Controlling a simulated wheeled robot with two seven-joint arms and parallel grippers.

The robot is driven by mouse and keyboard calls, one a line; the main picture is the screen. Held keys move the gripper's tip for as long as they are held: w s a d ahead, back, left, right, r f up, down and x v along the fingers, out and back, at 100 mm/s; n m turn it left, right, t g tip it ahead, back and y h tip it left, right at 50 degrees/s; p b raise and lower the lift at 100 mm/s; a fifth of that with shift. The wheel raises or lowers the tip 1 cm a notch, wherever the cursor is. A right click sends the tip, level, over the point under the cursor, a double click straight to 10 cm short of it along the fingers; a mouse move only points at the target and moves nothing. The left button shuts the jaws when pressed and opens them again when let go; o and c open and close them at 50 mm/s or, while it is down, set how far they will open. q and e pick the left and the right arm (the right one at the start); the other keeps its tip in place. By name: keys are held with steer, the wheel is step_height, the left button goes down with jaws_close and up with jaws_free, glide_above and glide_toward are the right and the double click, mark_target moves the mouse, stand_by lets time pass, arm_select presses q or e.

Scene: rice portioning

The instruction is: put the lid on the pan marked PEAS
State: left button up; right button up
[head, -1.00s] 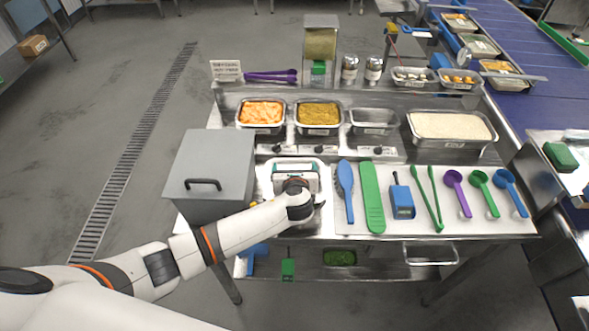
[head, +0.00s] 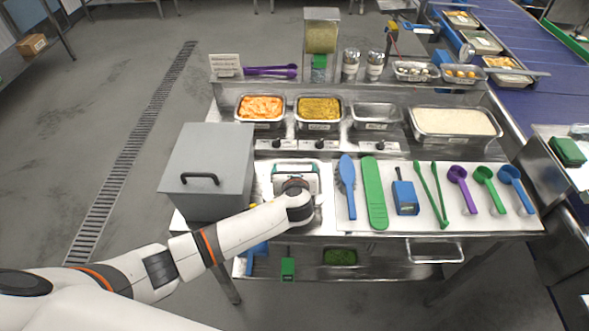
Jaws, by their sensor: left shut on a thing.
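My left gripper (head: 297,187) is over the front left of the counter, beside the grey box. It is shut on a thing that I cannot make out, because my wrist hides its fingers. A pan with green contents (head: 340,257) is on the lower shelf; it may be the peas pan, but no marking on it is readable. Pans with orange food (head: 261,108) and yellow food (head: 319,108) and an empty-looking pan (head: 374,115) stand in the back row; their labels are too small to read. I cannot make out a lid. My right gripper is out of view.
A grey box with a black handle (head: 208,165) stands left of my gripper. A pale device with green trim (head: 296,171) lies just behind it. A wide white-filled pan (head: 455,122) is at back right.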

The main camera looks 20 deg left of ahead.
arm_select(q)
steer(key=shift+f, duration=0.2)
steer(key=o, duration=0.8)
steer(key=shift+o, duration=0.2)
steer(key=shift+s, duration=0.15)
steer(key=v, duration=1.2)
steer(key=shift+b, duration=0.35)
